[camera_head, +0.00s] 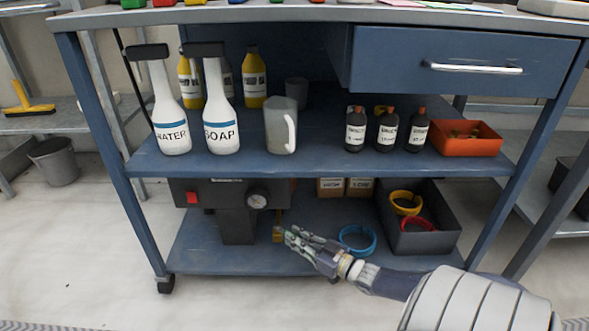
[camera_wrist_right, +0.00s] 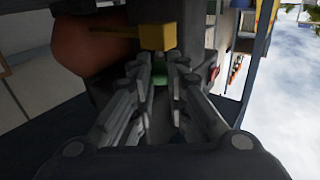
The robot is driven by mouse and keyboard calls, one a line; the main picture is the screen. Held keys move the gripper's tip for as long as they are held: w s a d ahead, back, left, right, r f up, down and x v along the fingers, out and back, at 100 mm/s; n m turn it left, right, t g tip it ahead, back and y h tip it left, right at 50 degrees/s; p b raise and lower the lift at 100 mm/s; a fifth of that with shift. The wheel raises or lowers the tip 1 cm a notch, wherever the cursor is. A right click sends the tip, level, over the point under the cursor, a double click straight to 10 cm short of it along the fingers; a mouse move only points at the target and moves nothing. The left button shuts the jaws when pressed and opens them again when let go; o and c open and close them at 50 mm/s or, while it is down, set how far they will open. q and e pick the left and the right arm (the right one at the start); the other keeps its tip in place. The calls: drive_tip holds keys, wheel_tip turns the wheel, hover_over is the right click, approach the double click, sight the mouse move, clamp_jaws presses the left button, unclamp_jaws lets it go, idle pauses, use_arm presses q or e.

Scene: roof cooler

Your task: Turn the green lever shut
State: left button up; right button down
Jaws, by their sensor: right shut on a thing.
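My right gripper (camera_head: 291,237) reaches in from the right to the lower shelf of the blue cart, beside a dark machine (camera_head: 237,222) with a red switch and a round gauge. In the right wrist view the gripper (camera_wrist_right: 162,68) is shut on a green piece (camera_wrist_right: 160,77), which looks like the green lever. Most of it is hidden between the fingers, so its angle cannot be told. A yellow block (camera_wrist_right: 158,37) sits just beyond the fingertips; a yellow fitting (camera_head: 277,234) shows beside the gripper in the head view. My left gripper is not in view.
A blue ring (camera_head: 357,250) lies close to my right gripper. A grey bin (camera_head: 442,243) with yellow and red rings stands to the right. The middle shelf (camera_head: 325,160) above holds bottles, a jug and an orange tray (camera_head: 466,149).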

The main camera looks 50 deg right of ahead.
drive_tip(key=c, duration=1.6)
unclamp_jaws()
drive_tip(key=shift+f, duration=0.1)
drive_tip(key=shift+o, duration=0.2)
drive_tip(key=s+d, duration=0.1)
drive_tip(key=s, duration=1.1)
drive_tip(key=shift+d, duration=0.2)
